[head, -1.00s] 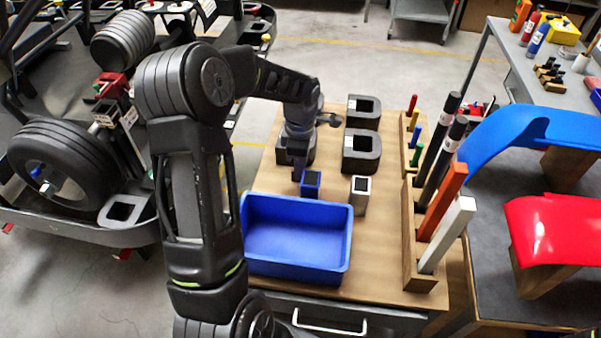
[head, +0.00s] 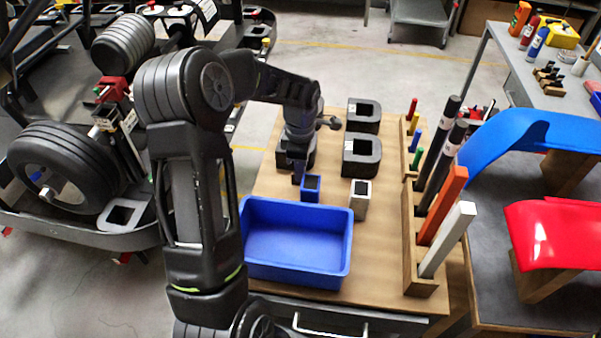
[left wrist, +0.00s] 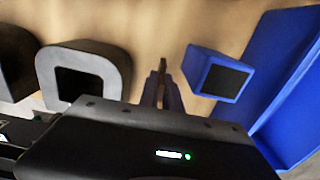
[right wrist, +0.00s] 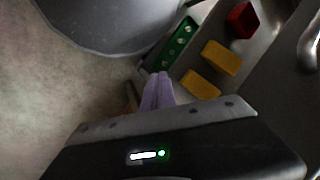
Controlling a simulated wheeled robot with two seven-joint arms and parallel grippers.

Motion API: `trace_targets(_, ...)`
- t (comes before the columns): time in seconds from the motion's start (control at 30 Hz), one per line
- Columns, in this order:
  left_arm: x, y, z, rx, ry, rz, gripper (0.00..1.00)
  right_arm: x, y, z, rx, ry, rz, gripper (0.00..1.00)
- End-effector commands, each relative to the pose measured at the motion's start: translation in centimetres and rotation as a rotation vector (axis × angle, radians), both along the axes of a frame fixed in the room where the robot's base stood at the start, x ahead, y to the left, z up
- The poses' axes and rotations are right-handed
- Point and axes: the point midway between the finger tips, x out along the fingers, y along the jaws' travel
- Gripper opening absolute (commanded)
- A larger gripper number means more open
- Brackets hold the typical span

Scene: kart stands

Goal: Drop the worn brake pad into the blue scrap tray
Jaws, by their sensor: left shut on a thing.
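The blue scrap tray (head: 296,274) stands at the wooden bench's near left side; its floor looks empty, and its side also shows in the left wrist view (left wrist: 290,80). My left gripper (head: 298,180) points down behind the tray, beside a small blue block with a dark top (head: 311,188). In the left wrist view its fingers (left wrist: 163,75) are shut, with a thin dark piece between them, apparently the worn brake pad, mostly hidden. The blue block (left wrist: 218,75) is just right of them. My right gripper (right wrist: 158,92) is shut with nothing visible between its fingers, away from the bench.
A grey block (head: 360,200) and black D-shaped holders (head: 361,158) stand on the bench. A wooden rack (head: 418,282) with upright coloured bars lines its right side. Bare wood lies right of the tray. The right wrist view shows yellow blocks (right wrist: 221,57) near a grey surface.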

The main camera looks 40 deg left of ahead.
Motion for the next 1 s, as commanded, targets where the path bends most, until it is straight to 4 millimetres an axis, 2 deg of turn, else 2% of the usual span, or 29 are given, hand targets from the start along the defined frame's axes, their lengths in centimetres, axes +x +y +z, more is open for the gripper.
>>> trace_targets(0.17,0.1,0.0,2.0,0.002,-0.005,0.000,0.00,0.1,0.0,-0.6,0.002,-0.002,0.001,0.00)
trace_targets(0.4,0.1,0.0,6.7,0.002,-0.006,-0.001,0.00,0.2,0.1,-1.4,0.004,-0.006,0.001,0.00)
trace_targets(0.53,0.1,0.0,8.7,0.001,-0.004,0.000,0.00,0.2,0.1,-1.6,0.005,-0.007,0.002,0.00)
trace_targets(0.7,0.0,0.0,9.7,0.000,-0.001,0.000,0.00,0.2,0.1,-1.6,0.005,-0.007,0.002,0.00)
trace_targets(1.0,0.0,0.0,9.7,-0.001,0.000,0.000,0.00,0.2,0.1,-1.6,0.005,-0.007,0.002,0.00)
